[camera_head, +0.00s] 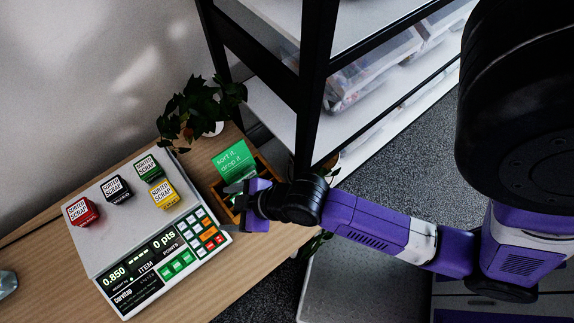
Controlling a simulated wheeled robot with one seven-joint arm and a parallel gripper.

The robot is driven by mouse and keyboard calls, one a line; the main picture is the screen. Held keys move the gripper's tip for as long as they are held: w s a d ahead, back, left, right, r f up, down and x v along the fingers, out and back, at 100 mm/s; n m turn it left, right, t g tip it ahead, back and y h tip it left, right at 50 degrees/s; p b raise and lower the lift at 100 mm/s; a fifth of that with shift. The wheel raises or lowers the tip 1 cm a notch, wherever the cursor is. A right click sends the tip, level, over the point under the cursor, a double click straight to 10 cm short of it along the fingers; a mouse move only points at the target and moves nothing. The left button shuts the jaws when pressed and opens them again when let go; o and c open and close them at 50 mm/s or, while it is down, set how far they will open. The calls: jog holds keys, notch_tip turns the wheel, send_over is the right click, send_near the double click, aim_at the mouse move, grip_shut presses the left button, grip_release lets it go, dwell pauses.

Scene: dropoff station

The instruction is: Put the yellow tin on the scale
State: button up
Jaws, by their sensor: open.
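The yellow tin (164,194) sits on the scale's (118,223) pale platform, near its right edge. A green tin (147,167), a black tin (116,190) and a red tin (82,211) stand on the same platform. The scale's display reads 0.850 and 0 pts. My gripper (238,197) is open, to the right of the yellow tin and apart from it, over the wooden box beside the scale. Its fingertips are small and dark here, and nothing shows between them.
A wooden box (269,172) with a green "sort it, drop it" card (234,158) stands right of the scale, partly hidden by my gripper. A potted plant (203,108) stands behind. A black-framed shelf (314,75) rises beyond. Bare wooden table (50,237) lies left of the scale.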

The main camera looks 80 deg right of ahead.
jog(key=s+r+m+t, duration=0.3)
jog(key=s+r+t, duration=0.2)
jog(key=s+r, duration=1)
notch_tip(320, 180, up, 3)
jog(key=shift+s+a+f+t+h, duration=0.1)
jog(key=shift+s+a+t+h, duration=0.2)
jog(key=shift+s+t, duration=0.1)
jog(key=shift+f, duration=0.1)
